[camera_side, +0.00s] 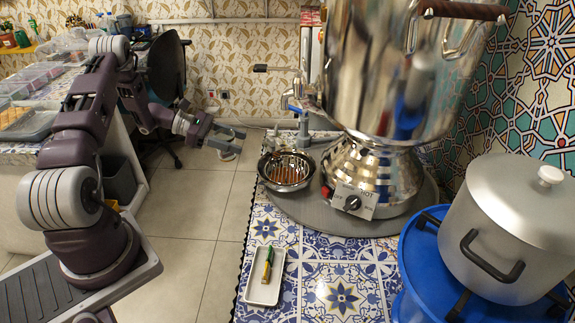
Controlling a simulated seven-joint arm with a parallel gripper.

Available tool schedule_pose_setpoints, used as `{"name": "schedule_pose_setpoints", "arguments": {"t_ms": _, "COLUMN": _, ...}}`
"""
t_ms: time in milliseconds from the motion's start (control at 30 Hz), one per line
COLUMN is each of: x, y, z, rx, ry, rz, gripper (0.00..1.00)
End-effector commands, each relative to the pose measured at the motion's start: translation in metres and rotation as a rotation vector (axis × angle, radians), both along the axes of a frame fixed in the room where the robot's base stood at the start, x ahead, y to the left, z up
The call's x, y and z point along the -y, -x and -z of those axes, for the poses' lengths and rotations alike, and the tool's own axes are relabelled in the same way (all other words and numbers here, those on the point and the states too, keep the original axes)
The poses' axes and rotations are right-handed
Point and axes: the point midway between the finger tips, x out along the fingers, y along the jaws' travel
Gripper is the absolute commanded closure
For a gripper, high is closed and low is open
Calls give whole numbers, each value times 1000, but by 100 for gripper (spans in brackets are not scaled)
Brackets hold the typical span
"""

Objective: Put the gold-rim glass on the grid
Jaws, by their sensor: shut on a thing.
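My gripper (228,138) is left of the samovar's tap, over the floor beyond the table's left edge. It is shut on a small pale thing (227,155), which shows just below the fingers and looks like the gold-rim glass. Its rim is too small and covered to make out. The grid (287,168) is brownish and lies in a round metal bowl (270,182) on the table, below the tap (300,105). The gripper is to the left of the bowl and a little higher in the picture, apart from it.
A large shiny samovar (375,165) stands right of the bowl on a round grey mat (320,218). A white tray (265,295) with a green and yellow item lies in front. A grey pot (515,225) stands on a blue stool (418,270) at right. The tiled floor at left is open.

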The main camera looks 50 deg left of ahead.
Motion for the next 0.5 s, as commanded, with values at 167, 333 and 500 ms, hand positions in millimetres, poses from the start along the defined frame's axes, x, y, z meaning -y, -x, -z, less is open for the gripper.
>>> {"name": "schedule_pose_setpoints", "arguments": {"t_ms": 167, "x": 25, "y": -23, "z": -1, "rx": 2, "ry": 1, "rz": 5, "gripper": 89}}
{"name": "schedule_pose_setpoints", "arguments": {"t_ms": 333, "x": 56, "y": -52, "z": -1, "rx": 2, "ry": 2, "rz": 6, "gripper": 89}}
{"name": "schedule_pose_setpoints", "arguments": {"t_ms": 500, "x": 94, "y": -88, "z": -1, "rx": 2, "ry": 1, "rz": 7, "gripper": 89}}
